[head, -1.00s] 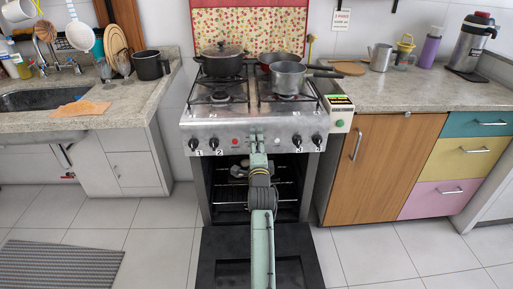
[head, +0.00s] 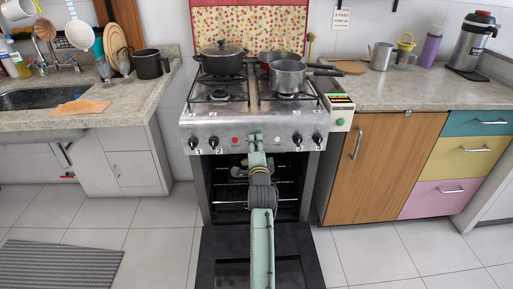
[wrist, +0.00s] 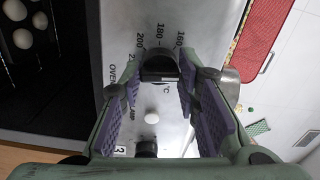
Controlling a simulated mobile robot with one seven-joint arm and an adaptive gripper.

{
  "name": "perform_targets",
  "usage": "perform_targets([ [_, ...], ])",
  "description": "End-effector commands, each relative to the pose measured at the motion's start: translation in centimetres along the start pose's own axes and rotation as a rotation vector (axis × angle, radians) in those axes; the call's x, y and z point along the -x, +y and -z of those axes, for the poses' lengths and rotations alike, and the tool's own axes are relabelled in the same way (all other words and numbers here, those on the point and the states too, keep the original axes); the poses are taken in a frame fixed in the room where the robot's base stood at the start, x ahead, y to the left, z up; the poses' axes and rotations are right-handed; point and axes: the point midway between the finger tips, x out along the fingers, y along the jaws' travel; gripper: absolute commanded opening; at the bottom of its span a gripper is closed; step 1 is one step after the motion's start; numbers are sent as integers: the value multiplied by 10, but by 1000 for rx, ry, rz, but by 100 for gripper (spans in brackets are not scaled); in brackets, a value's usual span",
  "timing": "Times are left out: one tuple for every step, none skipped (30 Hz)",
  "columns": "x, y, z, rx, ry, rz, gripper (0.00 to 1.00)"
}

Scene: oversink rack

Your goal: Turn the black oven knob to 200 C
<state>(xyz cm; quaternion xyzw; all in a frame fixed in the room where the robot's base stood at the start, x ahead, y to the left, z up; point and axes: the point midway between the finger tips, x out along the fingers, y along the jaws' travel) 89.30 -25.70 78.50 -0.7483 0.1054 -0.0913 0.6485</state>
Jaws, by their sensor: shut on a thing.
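The black oven knob (wrist: 160,64) sits on the steel front panel of the stove (head: 222,130). In the wrist view the printed marks 200, 180 and 160 run around its far side. My gripper (wrist: 164,78) is shut on the knob, with one purple-padded finger on each side. I cannot tell which mark the knob points to. In the head view my gripper (head: 256,142) is at the middle of the panel and hides the oven knob.
Burner knobs (head: 194,142) stand on both sides of the panel. A white button (wrist: 152,118) and another black knob (wrist: 145,148) are close to my fingers. The oven door (head: 225,260) hangs open below my arm. Pots (head: 287,76) stand on the burners.

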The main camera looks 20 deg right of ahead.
Motion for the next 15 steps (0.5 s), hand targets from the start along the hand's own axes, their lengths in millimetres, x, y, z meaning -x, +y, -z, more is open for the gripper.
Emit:
perform_targets([
  [0,2,-1,34,-1,0,2],
  [0,2,-1,57,-1,0,2],
  [0,2,-1,92,-1,0,2],
  [0,2,-1,118,0,1,2],
  [0,2,-1,146,-1,1,2],
  [0,2,-2,184,-1,1,2],
  [0,3,-1,212,-1,0,2],
  [0,3,-1,241,-1,0,2],
  [0,3,-1,279,0,0,2],
  [0,3,-1,308,-1,0,2],
  [0,3,-1,336,-1,1,2],
  [0,3,-1,374,-1,1,2],
  [0,3,-1,403,-1,1,2],
  [0,3,-1,431,0,0,2],
  [0,3,-1,469,0,0,2],
])
